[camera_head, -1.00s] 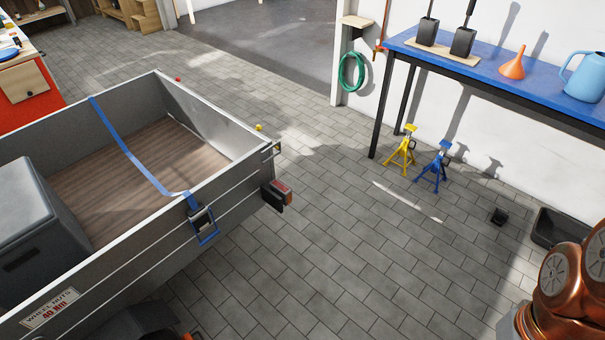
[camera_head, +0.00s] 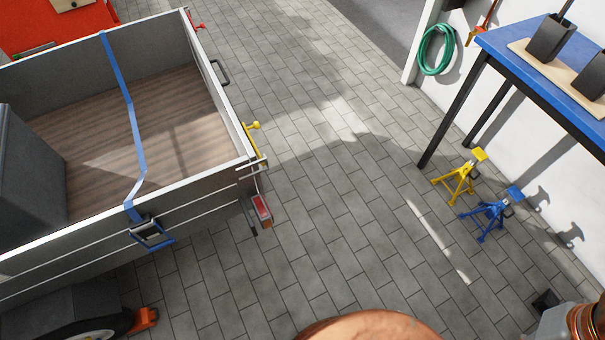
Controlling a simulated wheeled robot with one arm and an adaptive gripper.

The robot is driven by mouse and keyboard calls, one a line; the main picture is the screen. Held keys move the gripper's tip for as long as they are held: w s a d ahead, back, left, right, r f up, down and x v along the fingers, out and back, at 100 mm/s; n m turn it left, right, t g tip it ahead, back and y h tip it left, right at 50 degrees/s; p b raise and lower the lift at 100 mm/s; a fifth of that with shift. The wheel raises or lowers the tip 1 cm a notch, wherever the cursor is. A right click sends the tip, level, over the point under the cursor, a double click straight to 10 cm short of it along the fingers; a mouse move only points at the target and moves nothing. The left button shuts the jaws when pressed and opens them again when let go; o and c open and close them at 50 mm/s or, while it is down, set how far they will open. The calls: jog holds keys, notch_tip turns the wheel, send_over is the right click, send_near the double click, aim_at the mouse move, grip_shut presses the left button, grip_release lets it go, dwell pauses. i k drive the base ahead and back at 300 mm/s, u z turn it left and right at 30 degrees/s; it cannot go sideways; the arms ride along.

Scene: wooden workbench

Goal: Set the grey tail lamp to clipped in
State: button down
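A tail lamp (camera_head: 262,209) with a red lens and a dark grey housing is at the near rear corner of the grey trailer (camera_head: 195,180), below the top rail. A dark plate hangs beside it on the left. I cannot tell from here whether the lamp is clipped in or loose. My gripper is not in view; only copper-coloured parts of my arm show along the bottom edge and at the lower right, well apart from the lamp.
The tailgate has a yellow catch (camera_head: 253,126), a red catch (camera_head: 198,26) and a dark handle (camera_head: 220,72). A blue strap (camera_head: 118,75) crosses the trailer. Yellow (camera_head: 461,178) and blue (camera_head: 493,213) stands are by the blue bench (camera_head: 525,62). The paved floor between is clear.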

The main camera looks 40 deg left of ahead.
aim_at(263, 212)
jog(key=i, duration=1.15)
jog(key=u, duration=3.35)
